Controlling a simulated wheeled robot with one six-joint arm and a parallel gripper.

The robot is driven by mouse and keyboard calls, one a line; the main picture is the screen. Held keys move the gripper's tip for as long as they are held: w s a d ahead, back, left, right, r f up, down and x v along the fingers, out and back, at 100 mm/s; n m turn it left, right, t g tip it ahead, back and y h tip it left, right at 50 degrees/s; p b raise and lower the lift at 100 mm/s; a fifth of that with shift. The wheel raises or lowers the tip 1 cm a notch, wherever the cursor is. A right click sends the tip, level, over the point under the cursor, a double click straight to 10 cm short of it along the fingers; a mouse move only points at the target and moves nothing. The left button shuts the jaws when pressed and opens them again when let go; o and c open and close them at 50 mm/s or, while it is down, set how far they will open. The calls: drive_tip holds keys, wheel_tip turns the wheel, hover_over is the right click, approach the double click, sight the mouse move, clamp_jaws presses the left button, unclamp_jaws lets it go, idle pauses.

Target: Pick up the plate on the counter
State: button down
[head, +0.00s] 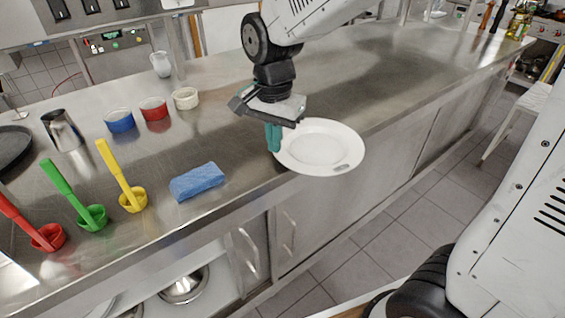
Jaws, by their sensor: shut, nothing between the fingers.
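A round white plate (320,147) is at the front edge of the steel counter (395,75), right of the picture's middle. Its near part shows past the counter's edge, and a small grey mark sits on its near rim. I cannot tell whether it lies flat on the counter or is slightly raised. My gripper (273,138) points down at the plate's left rim, with its teal fingers shut and empty. The fingers overlap the rim in the picture; I cannot tell whether they touch it.
A blue sponge (197,181) lies left of my gripper. Blue (119,121), red (154,108) and cream (186,98) bowls and a metal jug (62,131) are behind.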

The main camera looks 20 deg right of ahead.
sight(286, 163)
wheel_tip(286, 163, down, 10)
drive_tip(key=shift+w+a, duration=0.1)
drive_tip(key=shift+w+d+f, duration=0.15)
drive_tip(key=shift+w+d, duration=0.65)
drive_tip(key=shift+d, duration=0.1)
drive_tip(key=shift+w+d, duration=0.6)
drive_tip(key=shift+w+d, duration=0.65)
drive_tip(key=shift+d, duration=0.15)
drive_tip(key=shift+s+a, duration=0.1)
drive_tip(key=shift+a, duration=0.05)
